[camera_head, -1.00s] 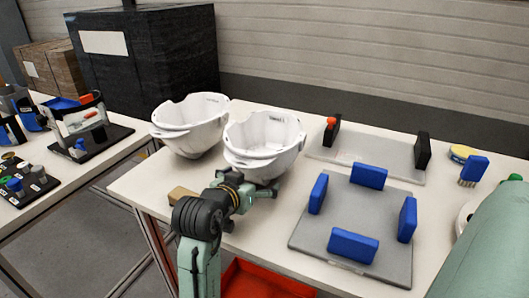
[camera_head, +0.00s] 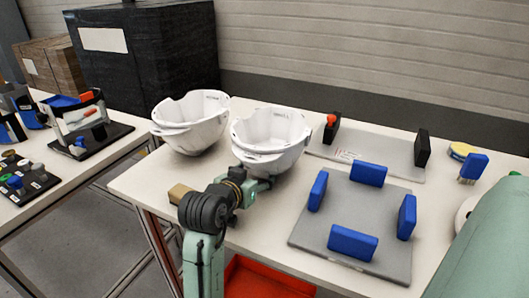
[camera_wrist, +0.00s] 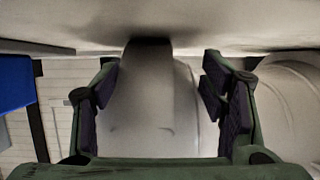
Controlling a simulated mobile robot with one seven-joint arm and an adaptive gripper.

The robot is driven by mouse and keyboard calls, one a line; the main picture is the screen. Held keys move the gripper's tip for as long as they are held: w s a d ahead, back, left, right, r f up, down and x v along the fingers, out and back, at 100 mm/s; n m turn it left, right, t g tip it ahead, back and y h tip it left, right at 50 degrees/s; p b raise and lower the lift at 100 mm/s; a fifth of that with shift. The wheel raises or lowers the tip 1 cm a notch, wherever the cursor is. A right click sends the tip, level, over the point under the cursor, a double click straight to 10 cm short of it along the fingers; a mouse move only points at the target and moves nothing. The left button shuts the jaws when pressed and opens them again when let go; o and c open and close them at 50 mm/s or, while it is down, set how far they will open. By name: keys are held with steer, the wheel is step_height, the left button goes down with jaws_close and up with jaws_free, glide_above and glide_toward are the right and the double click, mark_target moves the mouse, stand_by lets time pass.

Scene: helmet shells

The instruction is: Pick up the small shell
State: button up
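Two white helmet shells sit open side up on the table. The nearer right shell (camera_head: 268,160) is by my gripper, and the left shell (camera_head: 188,135) stands apart behind it. Which is the small one is hard to tell by size; the right one is at my gripper. My gripper (camera_head: 262,180) is at the near lower side of the right shell, its tips partly hidden. In the wrist view my gripper (camera_wrist: 160,85) has its fingers wide apart, with the pale shell wall (camera_wrist: 150,110) between them. Another pale shell (camera_wrist: 290,105) shows at the right edge.
A grey plate (camera_head: 340,225) with several blue blocks lies right of my arm. Behind it is another plate (camera_head: 375,155) with black uprights. A small tan block (camera_head: 180,193) lies left of my arm. A red tray (camera_head: 262,280) is below the table's front edge.

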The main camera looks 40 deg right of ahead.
steer(key=c, duration=1.3)
steer(key=shift+r, duration=0.1)
steer(key=shift+c, duration=0.3)
steer(key=shift+r, duration=0.1)
